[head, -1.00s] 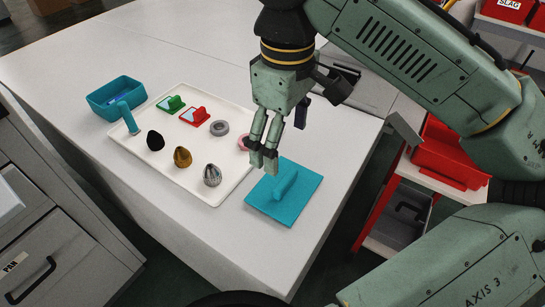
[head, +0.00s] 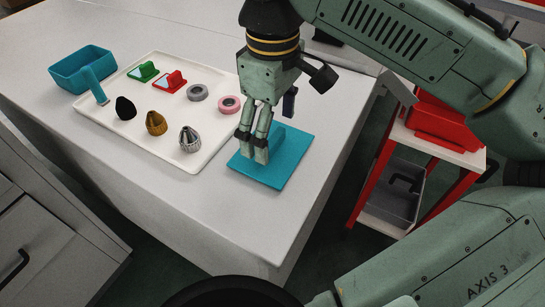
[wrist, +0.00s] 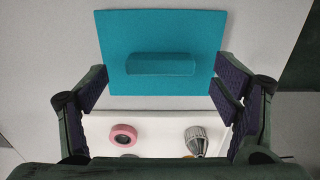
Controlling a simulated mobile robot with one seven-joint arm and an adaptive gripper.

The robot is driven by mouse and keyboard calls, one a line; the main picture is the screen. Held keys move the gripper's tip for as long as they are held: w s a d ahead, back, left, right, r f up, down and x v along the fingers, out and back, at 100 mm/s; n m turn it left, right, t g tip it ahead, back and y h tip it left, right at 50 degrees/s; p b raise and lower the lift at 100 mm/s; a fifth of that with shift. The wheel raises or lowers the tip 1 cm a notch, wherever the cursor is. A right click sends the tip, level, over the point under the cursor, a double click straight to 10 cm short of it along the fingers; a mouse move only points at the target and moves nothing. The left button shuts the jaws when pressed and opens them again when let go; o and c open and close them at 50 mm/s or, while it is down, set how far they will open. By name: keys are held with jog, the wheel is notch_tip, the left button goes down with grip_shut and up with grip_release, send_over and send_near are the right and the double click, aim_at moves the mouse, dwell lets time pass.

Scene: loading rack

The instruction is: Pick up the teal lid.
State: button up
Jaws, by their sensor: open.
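The teal lid (head: 286,171) is a flat square plate with a raised bar handle, lying on the white counter near its right edge. In the wrist view the lid (wrist: 200,30) and its handle (wrist: 160,64) lie ahead of the fingers, the handle running across the picture. My gripper (head: 253,148) is above the lid and hides part of its handle in the head view. In the wrist view my gripper (wrist: 162,88) has its fingers wide apart, with nothing between them touching. A teal box (head: 83,68) with a side handle stands at the far left.
A white tray (head: 135,140) left of the lid holds a green and a red piece, grey and pink rings (head: 229,104), and several cone-shaped tips, including a silver one (head: 190,139). A red-framed cart (head: 380,180) stands right of the counter (head: 230,220).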

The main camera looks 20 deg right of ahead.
notch_tip(320, 180, down, 2)
jog(key=shift+f+b, duration=0.1)
jog(key=shift+b, duration=0.5)
jog(key=c, duration=1.3)
jog(key=shift+o, duration=0.2)
jog(key=shift+r, duration=0.2)
notch_tip(320, 180, up, 11)
jog(key=p, duration=1.1)
notch_tip(320, 180, up, 7)
jog(key=b, duration=0.1)
send_over(272, 138)
jog(key=shift+f, duration=0.1)
